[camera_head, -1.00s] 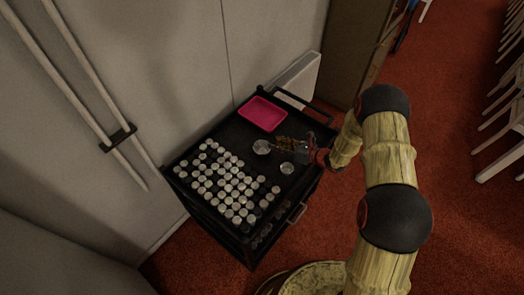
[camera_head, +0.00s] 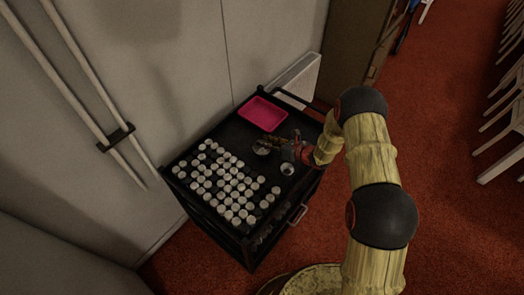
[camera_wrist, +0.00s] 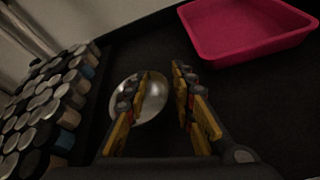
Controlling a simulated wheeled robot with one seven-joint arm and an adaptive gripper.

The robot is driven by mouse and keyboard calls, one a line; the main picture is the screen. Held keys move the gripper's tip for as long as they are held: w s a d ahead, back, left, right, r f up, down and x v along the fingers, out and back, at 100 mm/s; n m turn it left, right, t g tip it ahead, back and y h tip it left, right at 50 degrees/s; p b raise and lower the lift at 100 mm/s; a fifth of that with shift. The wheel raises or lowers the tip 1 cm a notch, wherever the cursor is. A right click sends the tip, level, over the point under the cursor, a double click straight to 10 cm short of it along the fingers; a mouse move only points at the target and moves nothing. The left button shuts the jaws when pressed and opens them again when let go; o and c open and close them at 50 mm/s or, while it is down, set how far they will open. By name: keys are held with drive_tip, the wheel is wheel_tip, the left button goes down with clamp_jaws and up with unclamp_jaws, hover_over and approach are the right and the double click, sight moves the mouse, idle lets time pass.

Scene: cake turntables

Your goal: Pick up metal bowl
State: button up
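The metal bowl (camera_wrist: 152,100) is round and shiny and rests on the black cart top. In the head view the bowl (camera_head: 261,148) lies just left of my gripper (camera_head: 280,143). In the wrist view my gripper (camera_wrist: 162,85) is open, with its two yellow and dark fingers apart. The left finger overlaps the bowl and hides part of it. The right finger is to the right of the bowl's rim. I cannot tell whether either finger touches the bowl.
A pink tray (camera_wrist: 235,58) lies behind and right of the bowl. Several jars with pale lids (camera_head: 228,190) crowd the cart's left and front part. A second small shiny round item (camera_head: 287,169) sits nearer the right edge. The black cart (camera_head: 250,245) stands by a wall.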

clamp_jaws()
drive_tip(key=shift+r, duration=0.1)
idle(0.5)
